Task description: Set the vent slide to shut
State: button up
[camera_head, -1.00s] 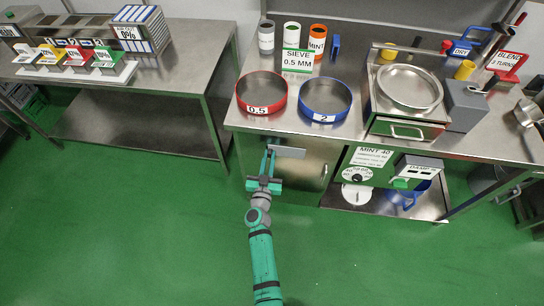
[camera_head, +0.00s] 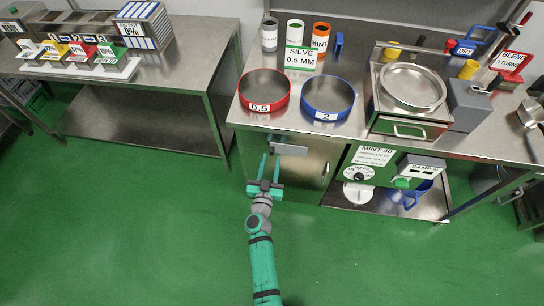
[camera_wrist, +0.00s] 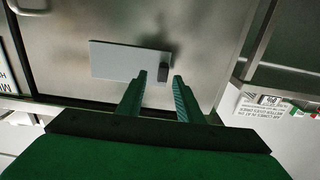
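The vent slide is a light grey plate (camera_wrist: 115,62) on the steel cabinet door, with a small dark knob (camera_wrist: 164,72) at its right end in the wrist view. In the head view the plate (camera_head: 291,150) shows below the worktop edge, under the red sieve. My gripper (camera_head: 270,157) is in front of the door, just left of the plate in the head view. In the wrist view its fingers (camera_wrist: 160,78) are apart, with the knob in line between the tips. I cannot tell whether they touch it. Nothing is seen gripped.
The worktop (camera_head: 350,133) overhangs the door. A red sieve (camera_head: 264,107) and a blue sieve (camera_head: 327,114) stand on it. A green control panel (camera_head: 369,177) is to the right of the door. The green floor (camera_head: 140,230) at left is clear.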

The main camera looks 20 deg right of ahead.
jog(key=v, duration=0.7)
jog(key=shift+s+a, duration=0.2)
jog(key=shift+s, duration=0.15)
jog(key=s+a+r+n+y, duration=0.15)
jog(key=s+a, duration=0.25)
jog(key=s, duration=0.5)
jog(key=s+a+r+n+y, duration=0.1)
jog(key=s+a+r+y, duration=0.2)
jog(key=s, duration=0.7)
jog(key=s+a+r+n+g+y, duration=0.1)
jog(key=s+a+r+n+y, duration=0.1)
jog(key=s+r, duration=0.9)
jog(key=s+a+y, duration=0.1)
jog(key=s+a, duration=0.1)
jog(key=s, duration=0.2)
jog(key=shift+r, duration=0.3)
jog(key=shift+n, duration=0.25)
jog(key=shift+c, duration=0.6)
